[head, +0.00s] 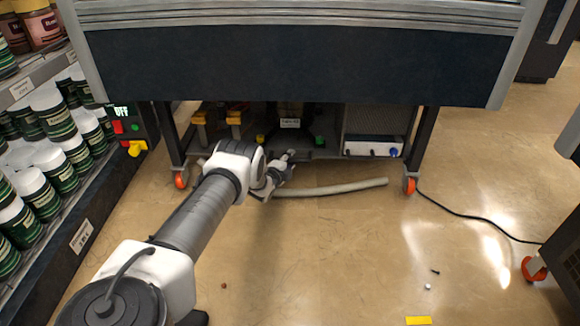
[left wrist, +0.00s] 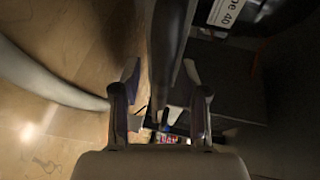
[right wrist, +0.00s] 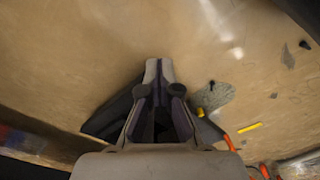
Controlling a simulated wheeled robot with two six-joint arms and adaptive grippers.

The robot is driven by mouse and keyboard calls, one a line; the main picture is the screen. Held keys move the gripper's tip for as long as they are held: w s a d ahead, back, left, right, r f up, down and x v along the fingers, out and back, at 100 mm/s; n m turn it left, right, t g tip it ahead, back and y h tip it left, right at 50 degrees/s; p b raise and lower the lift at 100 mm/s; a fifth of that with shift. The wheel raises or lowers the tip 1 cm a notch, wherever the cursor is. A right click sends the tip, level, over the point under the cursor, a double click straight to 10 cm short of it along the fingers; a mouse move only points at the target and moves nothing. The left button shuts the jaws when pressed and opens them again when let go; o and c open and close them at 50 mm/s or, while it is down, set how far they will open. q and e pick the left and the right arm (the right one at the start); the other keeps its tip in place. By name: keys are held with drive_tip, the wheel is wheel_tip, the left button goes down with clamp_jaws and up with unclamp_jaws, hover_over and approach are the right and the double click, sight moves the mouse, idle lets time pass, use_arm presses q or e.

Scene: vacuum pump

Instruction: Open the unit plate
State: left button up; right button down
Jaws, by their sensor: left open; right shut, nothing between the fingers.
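A wide dark panel in a silver frame (head: 300,62), likely the unit plate, spans the upper head view across the front of the wheeled unit. The unit's low bay below it is open to view. My left gripper (head: 283,172) reaches low under the panel, near the bay's bottom edge. In the left wrist view the left gripper (left wrist: 160,85) is open, with a dark upright bar (left wrist: 163,40) seen just beyond and between its fingers; contact cannot be told. My right gripper (right wrist: 158,75) is shut and empty above the floor, outside the head view.
A grey hose (head: 335,188) lies before the bay. A white box (head: 370,149) sits in the bay's right. Shelves of jars (head: 45,125) and a control box reading OFF with a yellow switch (head: 135,149) stand left. A black cable (head: 465,215) crosses the right floor. The front floor is mostly clear.

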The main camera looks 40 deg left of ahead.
use_arm(q)
drive_tip(key=shift+r, duration=0.1)
use_arm(e)
drive_tip(key=shift+r, duration=0.1)
use_arm(q)
clamp_jaws()
